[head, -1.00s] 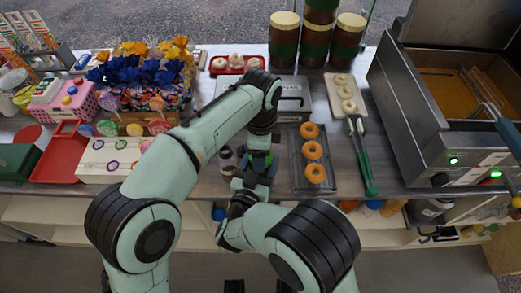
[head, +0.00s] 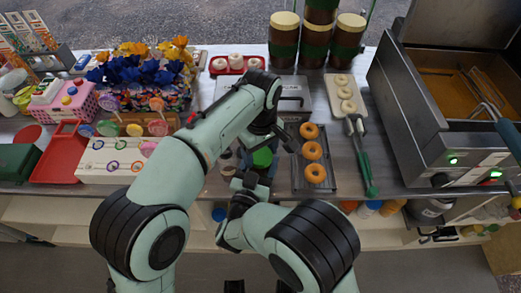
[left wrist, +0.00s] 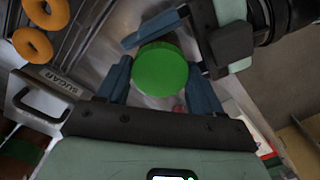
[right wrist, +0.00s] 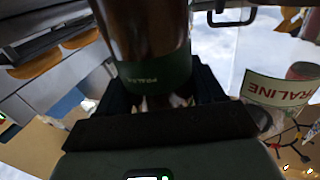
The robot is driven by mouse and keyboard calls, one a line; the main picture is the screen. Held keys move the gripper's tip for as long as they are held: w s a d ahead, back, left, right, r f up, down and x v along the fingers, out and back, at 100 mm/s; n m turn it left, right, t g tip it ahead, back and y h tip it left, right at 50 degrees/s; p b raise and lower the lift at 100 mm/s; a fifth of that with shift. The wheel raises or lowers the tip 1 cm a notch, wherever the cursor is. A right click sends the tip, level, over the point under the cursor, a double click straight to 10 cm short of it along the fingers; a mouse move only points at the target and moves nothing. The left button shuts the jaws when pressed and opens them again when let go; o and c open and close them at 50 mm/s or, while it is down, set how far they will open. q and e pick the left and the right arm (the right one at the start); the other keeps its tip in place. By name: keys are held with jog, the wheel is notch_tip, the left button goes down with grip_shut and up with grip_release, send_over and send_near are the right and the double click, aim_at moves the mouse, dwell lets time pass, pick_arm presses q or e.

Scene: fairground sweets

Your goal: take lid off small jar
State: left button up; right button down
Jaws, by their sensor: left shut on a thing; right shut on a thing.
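The small jar's round green lid (head: 262,157) shows at the middle of the counter's front in the head view. In the left wrist view the lid (left wrist: 160,70) sits between the blue fingers of my left gripper (left wrist: 160,88), which is shut on it. My right gripper (right wrist: 160,92) is shut on the small jar (right wrist: 152,45), a dark brown body with a green praline label. In the head view my right gripper (head: 244,184) is just in front of the lid. The jar is mostly hidden there, and I cannot tell whether lid and jar touch.
A tray of orange doughnuts (head: 328,184) lies close on the right, with green-handled tongs (head: 364,165) beyond it. A metal sugar box (head: 300,84) stands behind. A fryer (head: 425,150) is at the right. A red tray (head: 62,158) and a white ring board (head: 100,172) lie left.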

aim_at(260, 155)
pick_arm(q)
jog(key=shift+n, duration=1.2)
jog(key=shift+r, duration=0.2)
jog(key=shift+r, duration=0.95)
jog(key=shift+r, duration=0.1)
jog(key=shift+r, duration=1.9)
pick_arm(e)
jog(key=shift+c, duration=0.3)
grip_release()
